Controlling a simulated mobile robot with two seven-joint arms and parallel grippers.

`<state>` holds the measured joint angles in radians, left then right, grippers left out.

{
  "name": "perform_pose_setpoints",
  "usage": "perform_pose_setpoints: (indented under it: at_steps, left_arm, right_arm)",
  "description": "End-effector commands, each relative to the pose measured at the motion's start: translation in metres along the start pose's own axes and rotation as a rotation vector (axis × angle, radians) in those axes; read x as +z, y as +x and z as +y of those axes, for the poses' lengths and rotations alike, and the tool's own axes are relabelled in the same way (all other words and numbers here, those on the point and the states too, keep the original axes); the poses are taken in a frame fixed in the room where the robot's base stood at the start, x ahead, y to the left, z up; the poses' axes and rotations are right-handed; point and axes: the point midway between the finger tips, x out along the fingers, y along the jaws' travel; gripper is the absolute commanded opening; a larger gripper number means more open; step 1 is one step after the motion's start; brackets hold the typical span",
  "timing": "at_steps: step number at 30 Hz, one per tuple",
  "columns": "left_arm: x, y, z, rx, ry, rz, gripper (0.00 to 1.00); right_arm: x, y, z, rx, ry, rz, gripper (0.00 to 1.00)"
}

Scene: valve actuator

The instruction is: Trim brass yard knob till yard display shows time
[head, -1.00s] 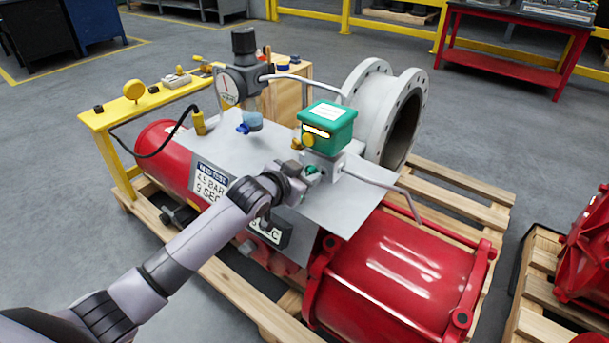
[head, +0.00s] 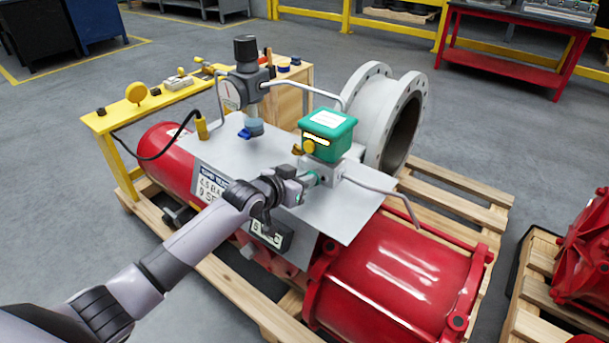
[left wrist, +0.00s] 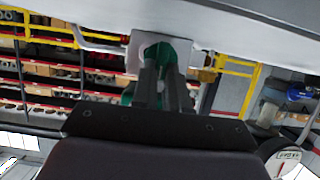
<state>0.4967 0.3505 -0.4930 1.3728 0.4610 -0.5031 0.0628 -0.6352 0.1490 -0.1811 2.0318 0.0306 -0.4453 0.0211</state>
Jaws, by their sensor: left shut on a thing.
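My left gripper (head: 308,181) is shut at the left side of the grey block (head: 326,170) below the green box (head: 328,134). Its fingers also show in the left wrist view (left wrist: 165,72), with green at their tips against the block. The thing between the fingertips is hidden, so I cannot tell its brass. A small brass fitting (head: 297,150) sits beside the block, apart from the fingers. A dark display panel (head: 270,234) hangs at the plate's front edge. My arm partly covers it, and its characters are not fully readable. My right gripper is not in view.
A white sign (head: 210,184) about bar and seconds is partly covered by my arm. A gauge with a black knob (head: 246,48) stands behind it on the grey plate (head: 345,212). A grey pipe (head: 385,190) runs right from the block. Red cylinders lie on the pallet.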

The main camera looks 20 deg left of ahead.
Motion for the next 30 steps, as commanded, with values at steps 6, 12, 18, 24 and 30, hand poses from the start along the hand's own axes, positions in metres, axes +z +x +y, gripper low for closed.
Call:
perform_pose_setpoints:
  at_steps: [6,12,18,24,30]
  left_arm:
    - [0.000,0.000,0.000,0.005,-0.016,0.000,0.00]
    - [0.000,0.000,0.000,0.005,-0.016,0.000,0.37]
    - [0.000,0.000,0.000,0.004,-0.014,0.000,0.39]
    - [0.000,-0.003,0.000,0.004,-0.013,0.000,0.39]
    - [-0.001,-0.023,-0.001,0.004,-0.013,0.000,0.39]
  right_arm:
    - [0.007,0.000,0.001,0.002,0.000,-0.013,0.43]
    - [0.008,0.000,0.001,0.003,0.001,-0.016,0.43]
    - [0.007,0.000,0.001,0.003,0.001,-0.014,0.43]
    - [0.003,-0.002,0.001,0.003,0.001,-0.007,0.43]
    - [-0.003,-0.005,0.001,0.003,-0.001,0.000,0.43]
